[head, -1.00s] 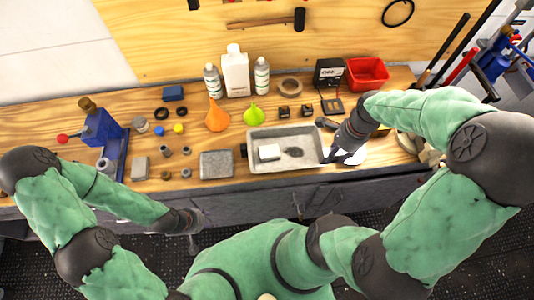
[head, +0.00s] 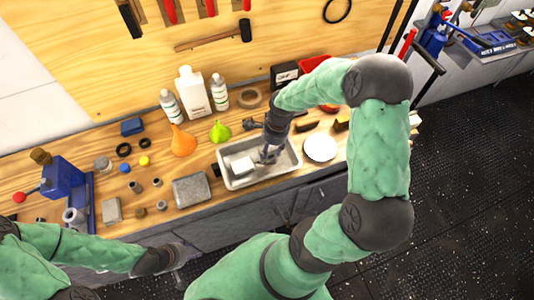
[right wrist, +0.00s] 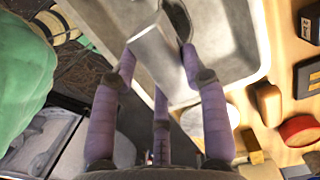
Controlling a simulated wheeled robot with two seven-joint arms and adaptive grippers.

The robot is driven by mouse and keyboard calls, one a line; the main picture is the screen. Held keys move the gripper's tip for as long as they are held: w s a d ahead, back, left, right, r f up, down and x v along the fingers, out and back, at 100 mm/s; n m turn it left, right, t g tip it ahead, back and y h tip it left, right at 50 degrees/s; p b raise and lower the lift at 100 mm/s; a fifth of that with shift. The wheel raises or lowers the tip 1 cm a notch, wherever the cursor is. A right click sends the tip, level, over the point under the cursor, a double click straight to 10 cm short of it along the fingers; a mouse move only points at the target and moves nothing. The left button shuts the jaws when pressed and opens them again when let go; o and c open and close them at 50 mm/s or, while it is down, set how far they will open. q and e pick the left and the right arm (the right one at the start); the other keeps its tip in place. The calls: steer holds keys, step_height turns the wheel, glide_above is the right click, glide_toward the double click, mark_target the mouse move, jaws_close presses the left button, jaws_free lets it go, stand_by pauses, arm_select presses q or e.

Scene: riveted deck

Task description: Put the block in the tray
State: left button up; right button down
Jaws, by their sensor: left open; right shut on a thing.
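The light grey block (right wrist: 160,52) is between the fingers of my right gripper (right wrist: 160,62) in the right wrist view; the gripper is shut on it. In the head view my right gripper (head: 268,156) is over the right part of the grey metal tray (head: 232,184), fingers pointing down. The fingers largely hide the block there, and I cannot tell whether it touches the tray floor. A white block-like piece (head: 242,166) lies in the left part of the tray. My left gripper (head: 178,257) is open and empty, low in front of the bench.
A white round plate (head: 320,147) lies right of the tray. A large grey block (head: 190,190) sits left of it. A blue vise (head: 62,178) is at far left.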

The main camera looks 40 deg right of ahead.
steer(key=shift+w+a+f, duration=0.3)
steer(key=shift+w+f, duration=0.45)
steer(key=shift+f, duration=0.2)
steer(key=shift+d+f+b, duration=0.1)
steer(key=shift+f+b, duration=0.2)
steer(key=shift+f, duration=1.15)
steer(key=shift+f, duration=0.1)
steer(key=c, duration=0.6)
jaws_free()
steer(key=shift+c, duration=0.2)
